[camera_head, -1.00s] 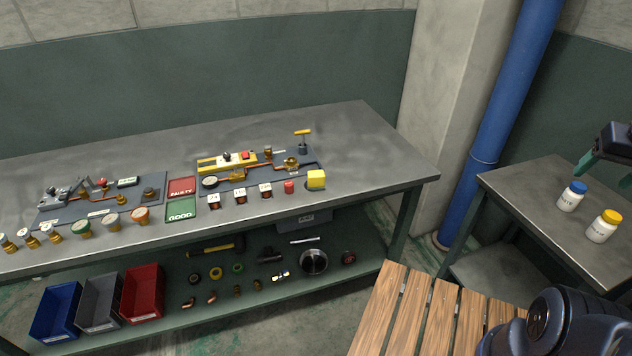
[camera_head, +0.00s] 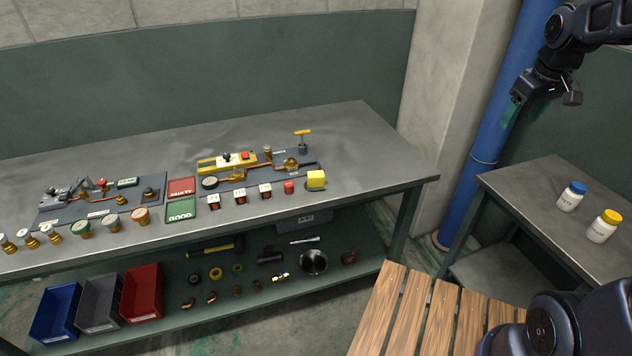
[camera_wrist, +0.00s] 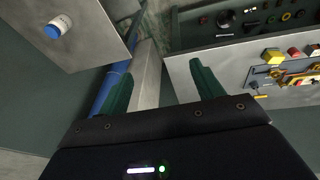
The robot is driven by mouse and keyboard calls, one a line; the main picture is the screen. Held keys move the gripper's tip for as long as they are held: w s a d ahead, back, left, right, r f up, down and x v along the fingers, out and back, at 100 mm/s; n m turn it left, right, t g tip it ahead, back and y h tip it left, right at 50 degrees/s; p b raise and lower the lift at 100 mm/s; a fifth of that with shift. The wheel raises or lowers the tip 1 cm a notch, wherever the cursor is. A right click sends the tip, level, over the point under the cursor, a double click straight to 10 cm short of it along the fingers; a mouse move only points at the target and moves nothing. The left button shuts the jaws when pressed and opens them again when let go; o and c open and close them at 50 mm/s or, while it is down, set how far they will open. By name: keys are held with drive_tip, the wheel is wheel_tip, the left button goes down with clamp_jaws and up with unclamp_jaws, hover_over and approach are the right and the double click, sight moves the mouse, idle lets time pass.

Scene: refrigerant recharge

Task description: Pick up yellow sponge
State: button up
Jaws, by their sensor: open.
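The yellow sponge (camera_head: 316,180) is a small yellow block near the front right edge of the long workbench, beside a small red item. It also shows in the wrist view (camera_wrist: 272,56) at the right, beyond the finger on that side. My gripper (camera_head: 515,115) is raised at the upper right in the head view, above and behind the side table and well apart from the sponge. In the wrist view my gripper (camera_wrist: 160,85) has its two green fingers spread with nothing between them.
The side table (camera_head: 530,190) carries a blue-capped bottle (camera_head: 570,198) and a yellow-capped bottle (camera_head: 603,228). A blue pipe (camera_head: 505,110) stands between them.

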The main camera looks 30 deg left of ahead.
drive_tip(key=w+a+f+n+g, duration=0.1)
drive_tip(key=w+a+f+n, duration=0.15)
drive_tip(key=a, duration=0.45)
drive_tip(key=w+a+f+n, duration=0.1)
drive_tip(key=w+a+n, duration=0.2)
drive_tip(key=a, duration=0.5)
drive_tip(key=n+g, duration=0.2)
drive_tip(key=n, duration=0.9)
hover_over(316, 173)
drive_tip(key=shift+h, duration=0.4)
drive_tip(key=f, duration=2)
drive_tip(key=shift+s+d+f, duration=0.2)
drive_tip(key=shift+d+f, duration=0.1)
drive_tip(key=shift+d, duration=0.05)
drive_tip(key=shift+s+a+f, duration=0.15)
drive_tip(key=shift+a+f, duration=0.1)
drive_tip(key=shift+f, duration=0.2)
wheel_tip(316, 173, down, 5)
drive_tip(key=shift+r, duration=0.1)
drive_tip(key=shift+w+f, duration=0.15)
drive_tip(key=shift+f, duration=1.2)
drive_tip(key=shift+w+f, duration=0.15)
drive_tip(key=shift+f, duration=1.2)
drive_tip(key=c, duration=1.1)
drive_tip(key=shift+a+r, duration=0.1)
drive_tip(key=shift+r, duration=0.05)
